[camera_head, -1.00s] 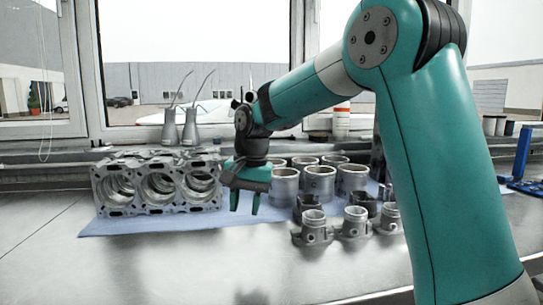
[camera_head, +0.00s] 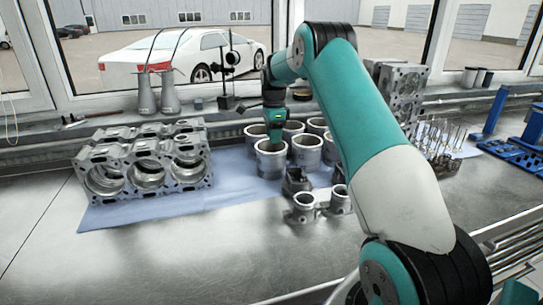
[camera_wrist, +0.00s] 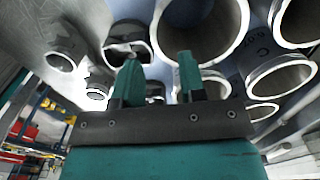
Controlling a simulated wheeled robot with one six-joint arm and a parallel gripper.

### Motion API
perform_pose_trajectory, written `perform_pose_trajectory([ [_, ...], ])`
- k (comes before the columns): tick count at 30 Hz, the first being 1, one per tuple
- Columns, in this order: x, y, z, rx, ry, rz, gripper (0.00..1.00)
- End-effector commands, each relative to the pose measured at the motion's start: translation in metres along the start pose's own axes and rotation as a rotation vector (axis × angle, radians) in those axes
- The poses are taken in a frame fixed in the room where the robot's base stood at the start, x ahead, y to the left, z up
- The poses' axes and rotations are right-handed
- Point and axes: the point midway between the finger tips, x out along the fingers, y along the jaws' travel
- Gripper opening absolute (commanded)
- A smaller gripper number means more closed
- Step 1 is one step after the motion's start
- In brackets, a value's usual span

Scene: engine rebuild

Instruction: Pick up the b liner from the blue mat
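Several grey metal cylinder liners stand upright in a cluster on the blue mat (camera_head: 135,213). The front-left liner (camera_head: 270,163) is directly below my gripper (camera_head: 274,138), whose fingers point down at its open mouth. In the wrist view my gripper (camera_wrist: 158,78) is open, with two teal fingers apart and nothing between them. A large liner mouth (camera_wrist: 240,35) shows just beyond the fingertips. A liner to its right (camera_wrist: 275,72) carries a marking that looks like C. I see no readable B on any liner. Whether the fingers touch the rim I cannot tell.
An engine block (camera_head: 143,165) lies on the mat's left. Small metal housings (camera_head: 303,208) and dark pistons (camera_head: 296,180) stand close in front of the liners. Two oil cans (camera_head: 146,95) stand behind, by the window. The bench front is bare.

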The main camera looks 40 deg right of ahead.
Motion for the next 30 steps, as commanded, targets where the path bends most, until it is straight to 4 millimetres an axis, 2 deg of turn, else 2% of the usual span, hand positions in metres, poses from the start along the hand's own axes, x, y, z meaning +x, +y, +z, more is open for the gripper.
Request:
perform_pose_trajectory([
  [4, 0.025, 0.000, -0.001, 0.000, 0.000, 0.003, 0.38],
  [11, 0.043, 0.000, -0.003, 0.002, 0.000, 0.000, 0.38],
  [21, 0.088, 0.003, -0.003, 0.001, 0.000, 0.000, 0.38],
  [29, 0.092, 0.002, -0.002, 0.001, 0.000, -0.002, 0.38],
  [30, 0.092, 0.002, -0.002, 0.001, 0.000, -0.002, 0.31],
])
